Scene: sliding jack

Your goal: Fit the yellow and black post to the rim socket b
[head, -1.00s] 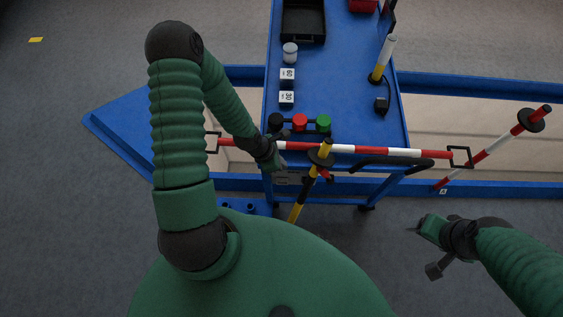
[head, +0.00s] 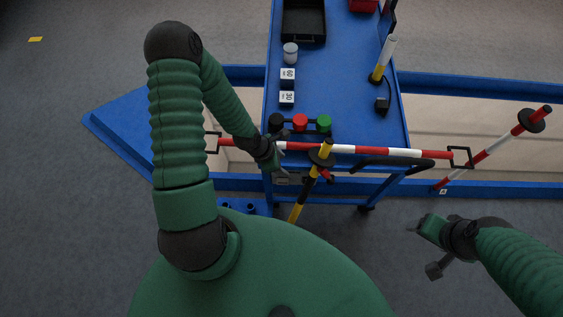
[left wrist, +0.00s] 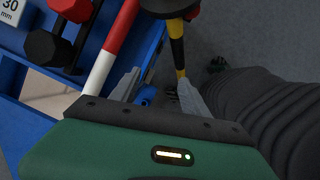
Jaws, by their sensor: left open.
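The yellow and black post (head: 308,190) stands tilted in front of the trolley, with a black disc (head: 322,156) near its yellow top. Its lower end is partly hidden by my body. My left gripper (head: 279,153) is open, just left of the post below the disc. In the left wrist view the post (left wrist: 177,46) shows beyond the open fingers (left wrist: 158,92), nearer the right finger; I cannot tell whether they touch. My right gripper (head: 420,229) is apart at the lower right, its jaws unclear. I cannot make out rim socket b; a label A marks the rim at right.
A red and white bar (head: 370,150) crosses behind the post. A red and white post (head: 495,147) leans at right. A blue block with holes (head: 238,207) lies lower left.

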